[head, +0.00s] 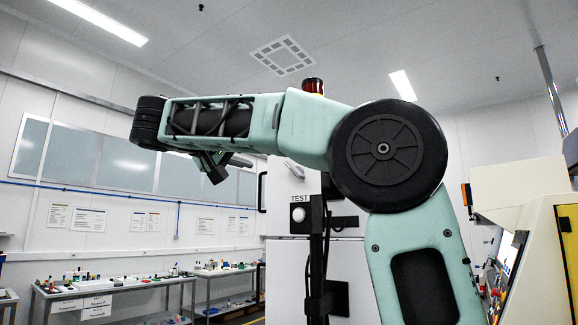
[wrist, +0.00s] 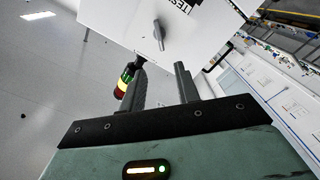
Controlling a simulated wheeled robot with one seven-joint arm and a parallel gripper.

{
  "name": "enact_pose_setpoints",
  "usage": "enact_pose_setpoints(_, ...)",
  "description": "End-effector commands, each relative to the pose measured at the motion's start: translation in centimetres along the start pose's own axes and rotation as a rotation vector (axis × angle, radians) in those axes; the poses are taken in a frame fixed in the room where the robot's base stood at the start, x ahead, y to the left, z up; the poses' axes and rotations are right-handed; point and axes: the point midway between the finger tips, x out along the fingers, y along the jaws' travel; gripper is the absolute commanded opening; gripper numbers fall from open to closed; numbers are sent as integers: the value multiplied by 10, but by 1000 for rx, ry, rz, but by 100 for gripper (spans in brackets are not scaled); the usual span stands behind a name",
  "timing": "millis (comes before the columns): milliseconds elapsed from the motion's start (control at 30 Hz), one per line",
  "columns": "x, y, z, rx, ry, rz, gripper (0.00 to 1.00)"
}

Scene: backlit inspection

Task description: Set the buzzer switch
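No label reading "buzzer" is legible. In the wrist view a white panel (wrist: 120,20) carries a grey lever-like handle (wrist: 158,34) and part of a TEST label (wrist: 184,4). I cannot tell which of these is the buzzer switch. My gripper (wrist: 160,75) is open, with a clear gap between its dark fingers and nothing between them. Its fingertips point toward the panel, apart from the handle.
A signal light with coloured bands (wrist: 125,82) shows beside the left finger. A red beacon (head: 313,86) shows above my arm. Benches (head: 105,288) with small items stand along the left wall. A yellow-framed machine (head: 545,235) stands at right.

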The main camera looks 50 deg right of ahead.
Motion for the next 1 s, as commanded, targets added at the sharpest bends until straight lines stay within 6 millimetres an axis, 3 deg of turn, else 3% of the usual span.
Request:
enact_pose_setpoints(600, 125, 3, -2, -4, -3, 0, 32)
enact_pose_setpoints(800, 147, 1, -1, -4, -1, -2, 32)
enact_pose_setpoints(1000, 154, -1, 0, -2, 1, -3, 32)
